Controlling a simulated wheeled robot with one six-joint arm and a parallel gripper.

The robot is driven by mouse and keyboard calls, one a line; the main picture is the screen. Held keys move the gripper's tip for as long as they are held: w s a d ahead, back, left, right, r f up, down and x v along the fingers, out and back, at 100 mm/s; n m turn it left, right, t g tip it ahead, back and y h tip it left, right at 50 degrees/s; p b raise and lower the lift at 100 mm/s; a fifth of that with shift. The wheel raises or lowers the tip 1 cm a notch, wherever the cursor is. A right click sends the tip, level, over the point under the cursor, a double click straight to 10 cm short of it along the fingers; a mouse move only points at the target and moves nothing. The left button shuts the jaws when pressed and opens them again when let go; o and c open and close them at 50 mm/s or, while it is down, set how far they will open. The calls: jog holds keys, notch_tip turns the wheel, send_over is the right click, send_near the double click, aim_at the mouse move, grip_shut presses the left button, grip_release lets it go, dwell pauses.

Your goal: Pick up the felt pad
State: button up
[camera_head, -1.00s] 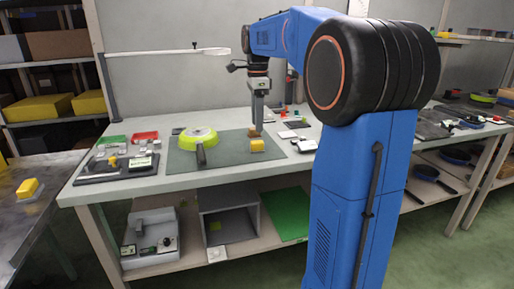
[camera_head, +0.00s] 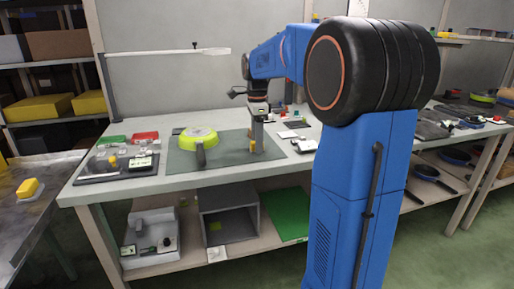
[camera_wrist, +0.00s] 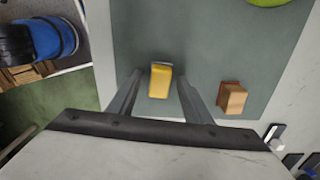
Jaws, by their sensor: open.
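A small yellow block with a paler end face (camera_wrist: 160,84), which I take to be the felt pad, lies on the grey-green mat (camera_wrist: 215,40). My gripper (camera_wrist: 158,78) is open, with one finger on each side of the yellow block and a gap to it on both sides. In the head view, my gripper (camera_head: 256,145) points down over the right part of the mat (camera_head: 225,165), and its fingers hide part of the yellow block (camera_head: 252,147).
A brown block (camera_wrist: 231,97) stands on the mat right of my gripper in the wrist view. A tray of small parts (camera_head: 118,165) lies farther left. The mat between pan and gripper is clear.

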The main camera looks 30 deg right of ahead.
grip_shut()
notch_tip(320, 180, up, 10)
dwell(0.6)
jog(key=c, duration=0.7)
grip_release()
jog(key=c, duration=0.3)
jog(key=shift+c, duration=0.2)
